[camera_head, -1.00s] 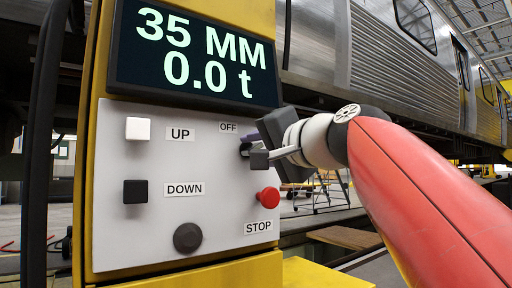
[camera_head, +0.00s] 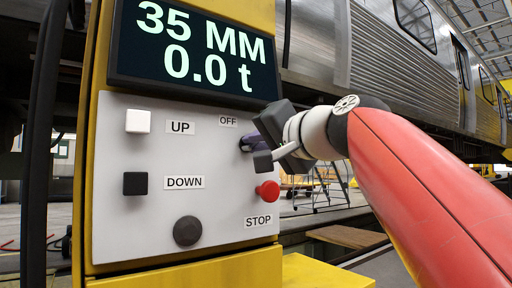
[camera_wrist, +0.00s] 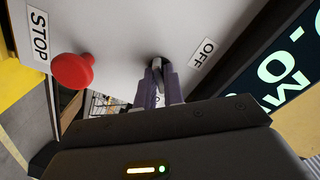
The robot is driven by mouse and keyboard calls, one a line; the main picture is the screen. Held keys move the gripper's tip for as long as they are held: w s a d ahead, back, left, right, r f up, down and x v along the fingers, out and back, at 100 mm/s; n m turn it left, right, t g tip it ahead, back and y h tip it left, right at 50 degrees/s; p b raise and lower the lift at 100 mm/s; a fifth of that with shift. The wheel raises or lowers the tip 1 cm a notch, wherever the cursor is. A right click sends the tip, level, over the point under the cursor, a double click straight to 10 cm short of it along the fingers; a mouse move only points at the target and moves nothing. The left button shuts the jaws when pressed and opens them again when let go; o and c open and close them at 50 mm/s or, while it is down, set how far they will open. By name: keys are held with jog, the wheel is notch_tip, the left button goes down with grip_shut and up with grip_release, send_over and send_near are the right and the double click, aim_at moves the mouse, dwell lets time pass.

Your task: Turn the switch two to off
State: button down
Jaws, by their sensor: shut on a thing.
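A grey control panel (camera_head: 115,235) carries the switch beside the OFF label (camera_head: 228,122). In the wrist view the switch's small grey knob (camera_wrist: 157,63) sits between the tips of my purple fingers, near the OFF label (camera_wrist: 203,53). My gripper (camera_head: 246,144) is at the panel's upper right and shut on this knob; the wrist view shows the fingers close together there (camera_wrist: 158,74). In the head view my gripper hides most of the switch. I cannot read a "two" label on it.
Below the switch is the red STOP button (camera_head: 267,190), close to my gripper. On the left are a white UP button (camera_head: 139,121) and a black DOWN button (camera_head: 136,184), with a dark round knob (camera_head: 187,231) below. The display (camera_head: 195,45) reads 35 MM and 0.0 t.

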jog(key=n+b, duration=0.2)
jog(key=n, duration=0.2)
jog(key=shift+f+n, duration=0.1)
jog(key=shift+n, duration=0.2)
jog(key=n+b, duration=0.1)
jog(key=n, duration=0.4)
jog(key=shift+b, duration=0.3)
jog(key=shift+n, duration=0.3)
jog(key=c, duration=1.5)
grip_release()
jog(key=b+v, duration=0.1)
jog(key=v, duration=0.7)
jog(key=shift+b, duration=0.3)
jog(key=shift+w, duration=0.15)
